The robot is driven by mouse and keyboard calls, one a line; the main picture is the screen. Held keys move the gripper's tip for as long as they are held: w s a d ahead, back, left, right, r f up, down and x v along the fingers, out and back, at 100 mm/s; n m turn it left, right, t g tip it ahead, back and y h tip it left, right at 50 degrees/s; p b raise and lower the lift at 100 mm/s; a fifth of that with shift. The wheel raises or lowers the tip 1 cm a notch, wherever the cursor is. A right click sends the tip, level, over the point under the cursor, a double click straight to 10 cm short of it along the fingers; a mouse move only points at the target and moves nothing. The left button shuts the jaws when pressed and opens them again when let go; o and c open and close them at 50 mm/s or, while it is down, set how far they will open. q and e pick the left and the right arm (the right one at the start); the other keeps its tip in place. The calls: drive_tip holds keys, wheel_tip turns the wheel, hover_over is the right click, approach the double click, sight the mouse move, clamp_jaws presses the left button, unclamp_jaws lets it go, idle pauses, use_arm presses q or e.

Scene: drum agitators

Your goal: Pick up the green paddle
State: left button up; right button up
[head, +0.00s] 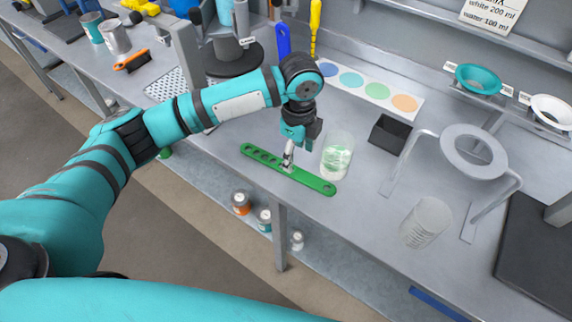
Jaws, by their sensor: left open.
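The green paddle (316,183) is a long flat bar with rounded ends and a row of holes in its left part. It lies on the grey bench near the front edge, slanting down to the right. My left gripper (288,160) points down just above the paddle's middle. It is open, and its fingertips look close to the paddle; I cannot tell whether they touch it. The gripper hides a little of the paddle's upper edge. My right gripper is not in view.
A glass beaker with pale green contents (337,157) stands just right of the gripper. A black box (388,134), a ring stand (474,152) and a clear beaker (426,222) are farther right. A card with coloured circles (364,90) lies behind. Bare bench lies left of the paddle.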

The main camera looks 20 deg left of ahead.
sight(295, 171)
use_arm(q)
drive_tip(key=shift+s+f, duration=0.1)
drive_tip(key=shift+f, duration=0.1)
drive_tip(key=shift+s+f+p, duration=0.1)
drive_tip(key=shift+f+p, duration=0.2)
drive_tip(key=shift+f, duration=0.05)
wheel_tip(295, 171, down, 4)
drive_tip(key=shift+a+r+p, duration=0.1)
drive_tip(key=shift+r+p, duration=0.05)
drive_tip(key=shift+p, duration=0.4)
drive_tip(key=shift+f, duration=0.3)
drive_tip(key=c, duration=0.8)
clamp_jaws()
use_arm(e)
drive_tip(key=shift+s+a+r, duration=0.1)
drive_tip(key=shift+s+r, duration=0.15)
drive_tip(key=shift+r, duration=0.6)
use_arm(q)
drive_tip(key=shift+r, duration=0.15)
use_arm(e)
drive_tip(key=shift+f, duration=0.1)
